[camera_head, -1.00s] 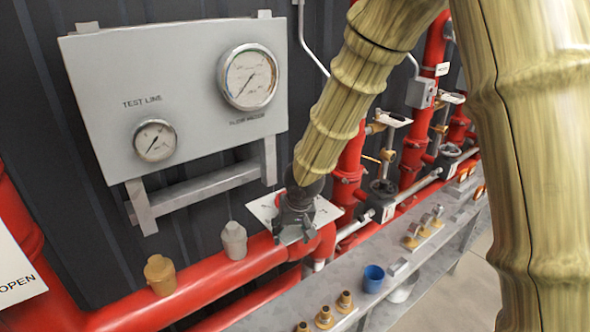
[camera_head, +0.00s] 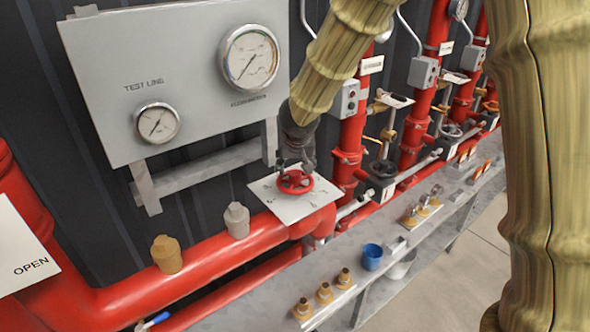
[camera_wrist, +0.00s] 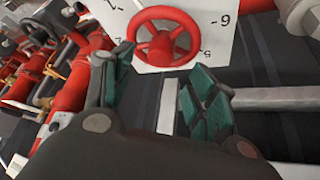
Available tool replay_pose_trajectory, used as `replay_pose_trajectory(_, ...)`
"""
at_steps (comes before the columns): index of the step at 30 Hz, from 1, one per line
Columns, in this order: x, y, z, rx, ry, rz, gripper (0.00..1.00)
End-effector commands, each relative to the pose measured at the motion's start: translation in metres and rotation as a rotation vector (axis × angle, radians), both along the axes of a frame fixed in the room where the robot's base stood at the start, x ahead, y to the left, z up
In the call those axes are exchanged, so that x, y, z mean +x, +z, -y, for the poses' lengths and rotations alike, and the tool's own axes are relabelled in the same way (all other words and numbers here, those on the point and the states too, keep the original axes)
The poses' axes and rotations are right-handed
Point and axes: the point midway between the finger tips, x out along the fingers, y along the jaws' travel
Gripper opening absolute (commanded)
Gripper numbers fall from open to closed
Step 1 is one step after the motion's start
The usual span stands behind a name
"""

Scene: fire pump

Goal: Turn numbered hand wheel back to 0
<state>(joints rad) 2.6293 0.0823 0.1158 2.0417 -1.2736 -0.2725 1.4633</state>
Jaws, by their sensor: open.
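The red spoked hand wheel (camera_head: 295,182) sits on a square white plate (camera_head: 287,205) on the red pipe below the gauge panel. My gripper (camera_head: 294,163) is above and behind the wheel in the head view. In the wrist view my gripper (camera_wrist: 158,80) has its green-padded fingers spread apart with nothing between them. I cannot tell whether a fingertip touches the rim.
A grey panel (camera_head: 110,60) with two gauges stands behind. A grey plug (camera_head: 237,220) and a brass plug (camera_head: 166,253) sit on the red pipe. A bench holds brass fittings (camera_head: 324,292) and a blue cup (camera_head: 371,256). Red risers with valves stand to the right.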

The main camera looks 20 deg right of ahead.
Motion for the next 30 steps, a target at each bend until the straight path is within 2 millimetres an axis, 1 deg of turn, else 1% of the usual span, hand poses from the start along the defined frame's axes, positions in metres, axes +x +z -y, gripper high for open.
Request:
replay_pose_trajectory(3, 0.007, -0.015, 0.003, -0.003, 0.000, -0.003, 0.58)
replay_pose_trajectory(12, 0.022, -0.041, 0.006, -0.001, 0.000, -0.002, 0.58)
replay_pose_trajectory(18, 0.026, -0.047, 0.007, 0.000, 0.001, -0.001, 0.58)
replay_pose_trajectory(26, 0.027, -0.048, 0.007, 0.000, 0.001, -0.001, 0.58)
replay_pose_trajectory(29, 0.026, -0.048, 0.007, 0.000, 0.000, -0.001, 0.41)
replay_pose_trajectory(30, 0.026, -0.048, 0.007, 0.000, 0.000, -0.001, 0.34)
